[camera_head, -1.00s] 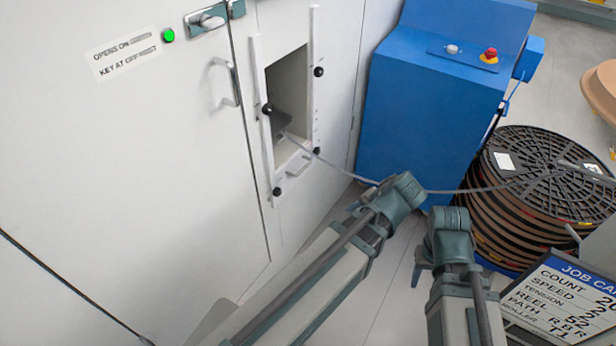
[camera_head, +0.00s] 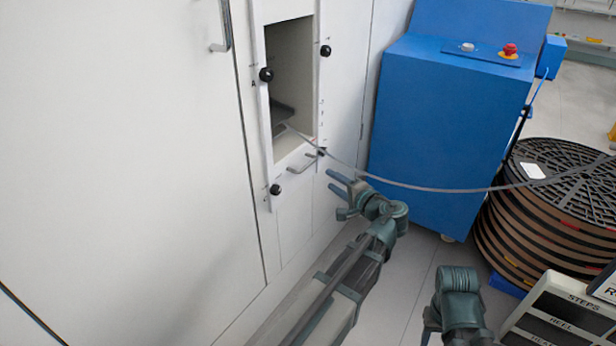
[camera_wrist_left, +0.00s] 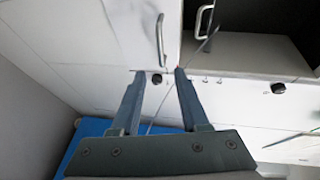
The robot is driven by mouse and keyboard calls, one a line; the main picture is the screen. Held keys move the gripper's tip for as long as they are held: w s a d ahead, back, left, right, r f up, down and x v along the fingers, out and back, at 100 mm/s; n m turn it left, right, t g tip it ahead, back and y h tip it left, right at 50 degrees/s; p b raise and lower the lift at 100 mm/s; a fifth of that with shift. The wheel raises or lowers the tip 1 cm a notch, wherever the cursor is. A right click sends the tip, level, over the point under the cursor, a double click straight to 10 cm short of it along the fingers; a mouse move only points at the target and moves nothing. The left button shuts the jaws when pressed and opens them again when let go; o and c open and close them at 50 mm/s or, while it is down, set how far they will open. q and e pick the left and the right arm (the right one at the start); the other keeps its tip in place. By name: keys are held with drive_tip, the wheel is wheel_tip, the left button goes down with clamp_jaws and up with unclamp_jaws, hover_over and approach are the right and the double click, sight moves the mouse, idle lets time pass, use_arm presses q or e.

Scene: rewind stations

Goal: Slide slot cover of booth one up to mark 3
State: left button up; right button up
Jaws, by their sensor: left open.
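The slot cover (camera_head: 294,196) is a white panel low in the booth's cabinet wall, below a dark rectangular opening (camera_head: 290,85). A small bar handle (camera_head: 302,163) sits near its top edge; the handle also shows in the left wrist view (camera_wrist_left: 160,38). White rails with black knobs flank the opening, and small marks run along the right rail (camera_head: 321,110); their figures are too small to read. My left gripper (camera_head: 331,181) is open and empty, just right of and below the handle, apart from it. My right gripper (camera_head: 432,322) is low in the head view, its fingers unclear.
A thin grey strip (camera_head: 430,188) runs from the opening past my left gripper to stacked dark reels (camera_head: 545,215) at right. A blue machine (camera_head: 440,110) with a red button stands right of the booth. A tall door handle (camera_head: 224,28) is at upper left.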

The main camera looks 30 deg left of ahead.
sight(309, 166)
use_arm(q)
drive_tip(key=b+x, duration=0.2)
drive_tip(key=x, duration=1.2)
drive_tip(key=shift+d, duration=0.1)
clamp_jaws()
idle(1.2)
